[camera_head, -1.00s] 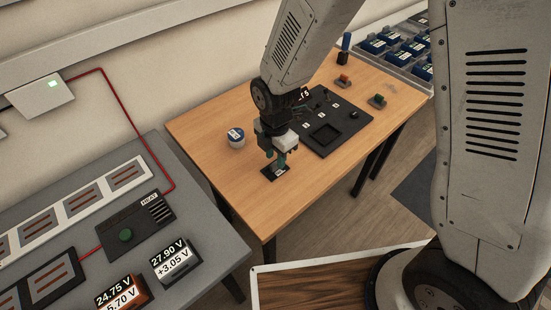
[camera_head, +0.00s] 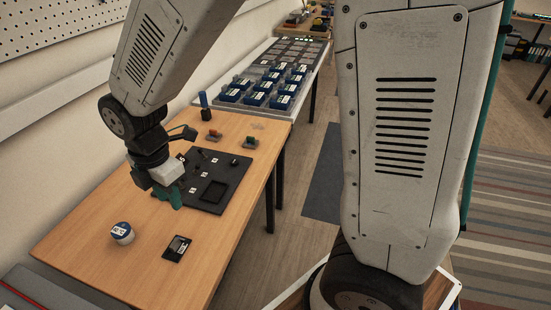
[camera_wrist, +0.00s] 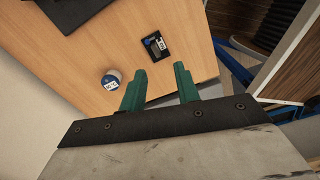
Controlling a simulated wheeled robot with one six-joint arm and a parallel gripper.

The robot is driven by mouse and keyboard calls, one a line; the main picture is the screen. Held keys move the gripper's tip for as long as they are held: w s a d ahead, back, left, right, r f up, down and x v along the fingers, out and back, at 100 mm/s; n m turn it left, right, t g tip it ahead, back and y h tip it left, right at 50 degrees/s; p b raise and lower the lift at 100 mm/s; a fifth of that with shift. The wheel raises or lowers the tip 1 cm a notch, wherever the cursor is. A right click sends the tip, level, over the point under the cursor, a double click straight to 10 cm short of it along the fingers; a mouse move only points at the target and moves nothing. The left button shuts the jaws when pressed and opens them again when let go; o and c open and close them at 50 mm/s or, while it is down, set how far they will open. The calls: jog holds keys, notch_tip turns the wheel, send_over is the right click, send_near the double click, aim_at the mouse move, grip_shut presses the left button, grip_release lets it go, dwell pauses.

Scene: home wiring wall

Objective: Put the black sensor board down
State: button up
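The black sensor board (camera_head: 177,248) lies flat on the wooden table near its front edge, right of a small round blue-and-white container. It also shows in the wrist view (camera_wrist: 155,46), beyond my fingertips and apart from them. My gripper (camera_head: 172,197) is raised over the table near the left edge of the black tray. In the wrist view its two green fingers (camera_wrist: 160,80) stand apart with nothing between them.
The black tray (camera_head: 232,172) with small parts and a square recess lies behind the board. The round container (camera_head: 122,233) stands left of the board. Orange (camera_head: 214,135) and green (camera_head: 250,142) parts sit at the table's back. Blue boxes (camera_head: 258,98) fill a farther table.

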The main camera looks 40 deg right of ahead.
jog(key=s+d+r+m, duration=0.7)
jog(key=s+d+m, duration=0.1)
jog(key=m, duration=0.3)
jog(key=s+d+r+m+t, duration=0.1)
jog(key=s+d+r+m, duration=0.5)
jog(key=s+d+m, duration=0.3)
jog(key=shift+s+d+r+m, duration=0.2)
jog(key=shift+s+r+m, duration=0.2)
jog(key=shift+s+m, duration=0.65)
